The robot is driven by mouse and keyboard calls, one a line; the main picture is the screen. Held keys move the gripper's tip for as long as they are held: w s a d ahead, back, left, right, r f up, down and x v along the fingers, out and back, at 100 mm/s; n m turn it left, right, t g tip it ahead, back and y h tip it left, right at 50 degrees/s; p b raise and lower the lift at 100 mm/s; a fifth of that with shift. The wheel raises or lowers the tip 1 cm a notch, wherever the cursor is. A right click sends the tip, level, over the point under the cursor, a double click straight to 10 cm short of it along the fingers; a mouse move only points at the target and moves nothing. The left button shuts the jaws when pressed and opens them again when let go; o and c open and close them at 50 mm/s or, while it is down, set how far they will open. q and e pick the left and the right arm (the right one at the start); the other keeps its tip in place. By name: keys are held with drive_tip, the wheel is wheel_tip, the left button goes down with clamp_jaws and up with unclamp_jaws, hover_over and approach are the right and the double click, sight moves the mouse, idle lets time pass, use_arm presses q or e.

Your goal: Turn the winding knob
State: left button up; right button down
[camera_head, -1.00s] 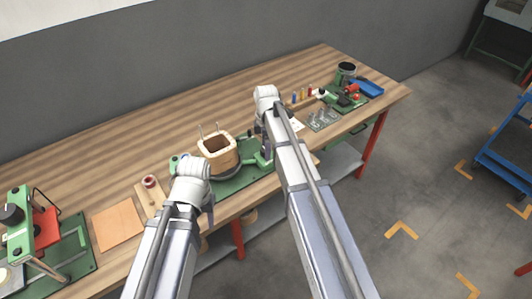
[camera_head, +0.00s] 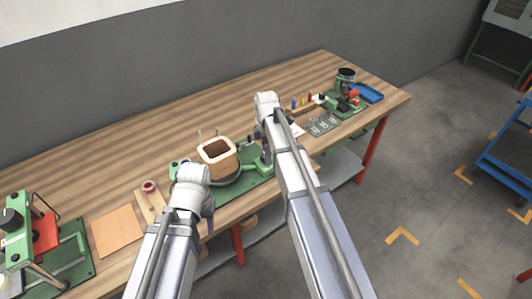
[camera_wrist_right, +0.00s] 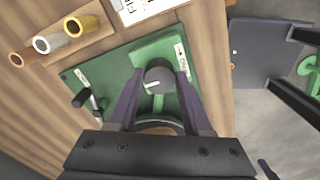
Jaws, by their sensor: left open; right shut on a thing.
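The winding knob (camera_wrist_right: 158,76) is a dark round knob with a white mark on its top. It sits on a green housing (camera_wrist_right: 150,50) in the right wrist view. My right gripper (camera_wrist_right: 161,84) is shut on it, with one finger on each side. In the head view my right gripper (camera_head: 265,150) is at the right end of the green winder base (camera_head: 250,185), largely hidden by its own arm. A square wooden coil former (camera_head: 217,151) stands on that base. My left gripper (camera_head: 209,222) is open near the bench's front edge, mostly hidden behind its wrist.
A small dark crank handle (camera_wrist_right: 82,98) stands beside the housing. Several coloured cylinders (camera_wrist_right: 55,42) sit in a wooden rack. A tan sheet (camera_head: 118,230) and a red-and-green device (camera_head: 40,235) are at the left. The back of the bench (camera_head: 150,140) is clear.

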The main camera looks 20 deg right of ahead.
idle(0.3)
drive_tip(key=m, duration=0.6)
drive_tip(key=shift+m, duration=0.4)
drive_tip(key=m, duration=1.2)
drive_tip(key=shift+a+m, duration=0.1)
drive_tip(key=shift+m, duration=0.2)
drive_tip(key=m, duration=0.5)
drive_tip(key=shift+m, duration=0.8)
drive_tip(key=shift+c, duration=1.6)
unclamp_jaws()
drive_tip(key=shift+r, duration=0.15)
